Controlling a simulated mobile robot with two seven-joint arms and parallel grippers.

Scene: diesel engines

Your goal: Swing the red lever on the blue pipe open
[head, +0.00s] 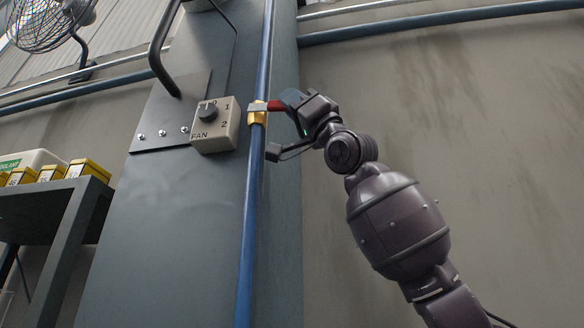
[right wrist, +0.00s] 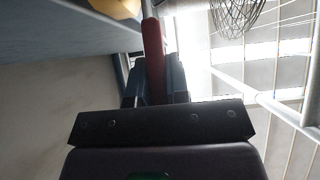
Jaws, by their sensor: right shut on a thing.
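The red lever (head: 275,105) sticks out to the right from a brass valve (head: 257,113) on the blue pipe (head: 249,210), roughly square to the pipe. My right gripper (head: 288,103) is shut on the lever's outer part. In the right wrist view the red lever (right wrist: 154,62) runs between the two fingers (right wrist: 155,88), and a yellow part of the valve (right wrist: 118,8) shows at the top edge. The fingers hide the lever's end in the head view. My left gripper is not in view.
A fan switch box (head: 214,125) sits left of the valve on the grey column (head: 185,230). A bent dark bar (head: 157,55) is further left. A shelf (head: 60,198) with yellow boxes (head: 88,169) stands at far left. The wall right of my arm is bare.

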